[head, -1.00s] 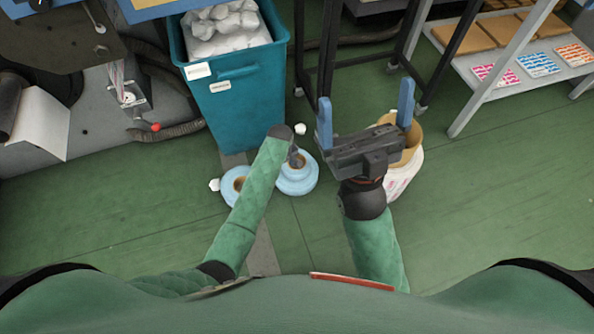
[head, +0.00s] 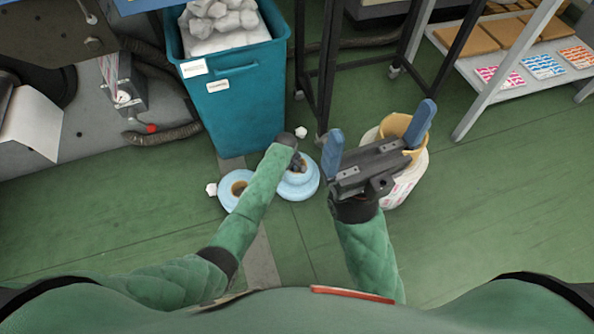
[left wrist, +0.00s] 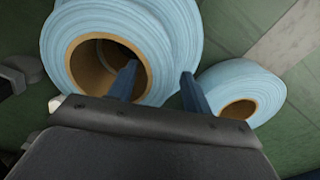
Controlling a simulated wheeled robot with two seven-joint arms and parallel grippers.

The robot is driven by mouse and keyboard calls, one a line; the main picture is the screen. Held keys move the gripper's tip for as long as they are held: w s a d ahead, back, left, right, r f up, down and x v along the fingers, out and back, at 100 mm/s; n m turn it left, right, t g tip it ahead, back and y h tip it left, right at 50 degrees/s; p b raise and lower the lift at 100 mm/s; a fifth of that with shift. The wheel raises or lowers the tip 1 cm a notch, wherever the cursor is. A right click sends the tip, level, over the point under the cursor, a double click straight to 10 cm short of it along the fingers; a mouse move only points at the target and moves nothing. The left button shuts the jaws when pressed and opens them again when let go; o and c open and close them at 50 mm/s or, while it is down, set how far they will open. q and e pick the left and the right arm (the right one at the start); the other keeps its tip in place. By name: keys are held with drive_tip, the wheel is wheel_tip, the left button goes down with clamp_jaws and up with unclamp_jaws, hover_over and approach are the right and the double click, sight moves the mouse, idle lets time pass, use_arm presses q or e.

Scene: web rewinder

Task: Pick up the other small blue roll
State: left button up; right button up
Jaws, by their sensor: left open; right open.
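Blue rolls with brown cores lie on the floor. One blue roll (head: 300,190) is under my left gripper (head: 298,163) and seems stacked on a wider one; it also shows in the left wrist view (left wrist: 83,40). Another blue roll (head: 230,187) lies to its left in the head view, and to the right in the left wrist view (left wrist: 268,82). My left gripper is open; in the left wrist view, one finger overlaps the near roll's core hole and the other is beside its outer edge. Contact cannot be told. My right gripper (head: 379,128) is open and empty.
A teal bin (head: 240,110) with crumpled white material stands behind the rolls. White scraps (head: 211,189) lie nearby. A shelf rack (head: 495,80) is at right; the right floor is clear.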

use_arm(q)
drive_tip(key=shift+f, duration=0.7)
clamp_jaws()
drive_tip(key=shift+r, duration=0.1)
